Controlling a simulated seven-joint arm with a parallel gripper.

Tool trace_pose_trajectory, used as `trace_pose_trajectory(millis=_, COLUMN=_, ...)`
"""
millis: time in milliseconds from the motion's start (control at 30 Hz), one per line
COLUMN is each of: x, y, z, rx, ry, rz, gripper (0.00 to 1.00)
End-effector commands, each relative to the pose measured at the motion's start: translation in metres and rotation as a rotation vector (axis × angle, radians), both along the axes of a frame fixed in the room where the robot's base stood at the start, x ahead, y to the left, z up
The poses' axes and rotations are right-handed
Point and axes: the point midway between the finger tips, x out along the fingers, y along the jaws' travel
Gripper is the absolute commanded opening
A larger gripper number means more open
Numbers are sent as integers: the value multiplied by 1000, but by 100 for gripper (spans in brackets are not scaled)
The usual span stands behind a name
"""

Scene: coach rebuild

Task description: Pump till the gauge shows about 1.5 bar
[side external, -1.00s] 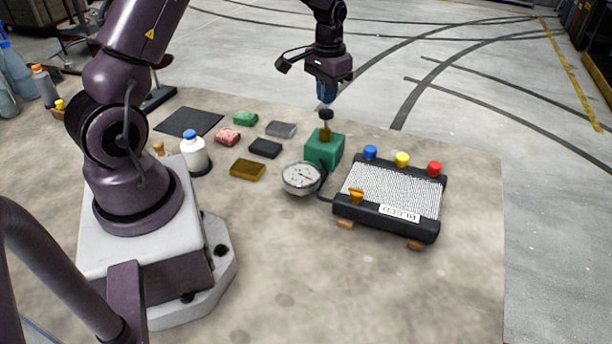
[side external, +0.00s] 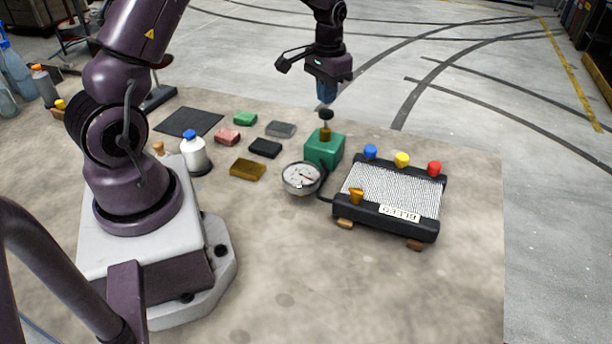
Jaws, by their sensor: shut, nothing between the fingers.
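The pump is a green block (side external: 318,150) with a brass stem and a dark knob (side external: 326,115) on top. My gripper (side external: 327,97) points straight down just above the knob. Its blue fingers are shut with nothing between them. Whether the fingertips touch the knob is too small to tell. The round gauge (side external: 302,178) with a white face and silver rim lies in front and to the left of the pump. A reddish needle shows on its face, but the marks are too small to read.
A black-framed radiator (side external: 438,208) with blue, yellow and red caps, an orange tap (side external: 356,196) and a BLEED label stands right of the gauge. Several coloured blocks, a dark mat (side external: 188,122) and a white bottle (side external: 194,155) are to the left. The table's front is clear.

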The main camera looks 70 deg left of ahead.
Motion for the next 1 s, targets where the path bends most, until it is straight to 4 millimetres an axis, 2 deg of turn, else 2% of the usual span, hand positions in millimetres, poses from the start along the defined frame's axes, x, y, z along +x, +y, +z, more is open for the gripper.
trace_pose_trajectory(millis=533, x=0, y=0, z=-1, rx=0, ry=1, rz=0, gripper=0)
trace_pose_trajectory(millis=1000, x=0, y=0, z=-19, rx=-1, ry=2, rz=0, gripper=0)
